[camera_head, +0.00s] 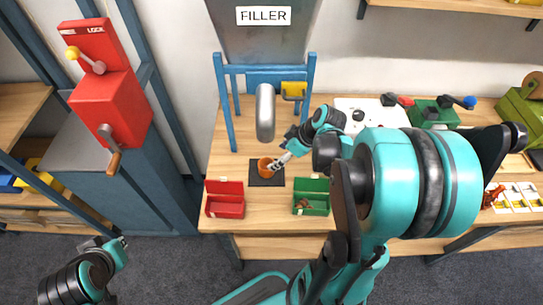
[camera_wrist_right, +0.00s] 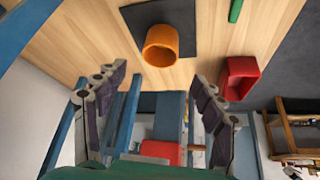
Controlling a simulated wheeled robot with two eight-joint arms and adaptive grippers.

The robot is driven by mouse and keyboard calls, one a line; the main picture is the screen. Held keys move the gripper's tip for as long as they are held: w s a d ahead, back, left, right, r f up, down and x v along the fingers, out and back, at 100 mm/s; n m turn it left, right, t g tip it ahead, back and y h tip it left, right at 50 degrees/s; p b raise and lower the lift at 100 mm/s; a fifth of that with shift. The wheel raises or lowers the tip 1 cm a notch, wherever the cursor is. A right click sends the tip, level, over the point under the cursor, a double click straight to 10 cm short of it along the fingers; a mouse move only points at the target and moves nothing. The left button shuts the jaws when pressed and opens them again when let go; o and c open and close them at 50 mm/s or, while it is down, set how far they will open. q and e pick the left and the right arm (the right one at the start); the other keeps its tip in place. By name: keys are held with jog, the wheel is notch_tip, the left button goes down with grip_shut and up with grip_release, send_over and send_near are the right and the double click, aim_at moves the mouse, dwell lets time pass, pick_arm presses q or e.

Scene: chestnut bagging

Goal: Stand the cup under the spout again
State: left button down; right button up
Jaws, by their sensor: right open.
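The orange cup (camera_head: 265,168) stands upright on the dark square mat (camera_head: 267,181), below the grey cylindrical spout (camera_head: 265,113). In the right wrist view the cup (camera_wrist_right: 161,45) shows its open rim and overlaps an edge of the mat (camera_wrist_right: 190,14). My right gripper (camera_head: 284,159) is just right of the cup in the head view. In the wrist view its fingers (camera_wrist_right: 160,84) are spread wide and empty, with the cup ahead of the gap, apart from both. My left gripper (camera_head: 119,246) is low at the left, far from the bench, and its finger opening is unclear.
An open red box (camera_head: 225,208) and an open green box (camera_head: 311,204) with brown contents stand on the bench front. Blue frame posts (camera_head: 228,110) flank the spout. A red crank unit (camera_head: 112,105) stands left. My right arm hides part of the bench.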

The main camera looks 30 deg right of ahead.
jog(key=s+a+r+m+t+h, duration=0.1)
jog(key=s+a+r+m, duration=0.2)
jog(key=a+r, duration=0.2)
jog(key=s+a+r+m+t+h, duration=0.1)
jog(key=s+a+r+m+h, duration=0.1)
jog(key=a, duration=0.6)
jog(key=shift+s+a+r+m+p, duration=0.15)
jog(key=shift+s+r+m+p, duration=0.15)
jog(key=shift+s+r+m, duration=0.9)
jog(key=shift+w+r+n, duration=0.1)
jog(key=shift+r+n, duration=0.05)
jog(key=shift+n, duration=0.15)
jog(key=shift+c, duration=0.2)
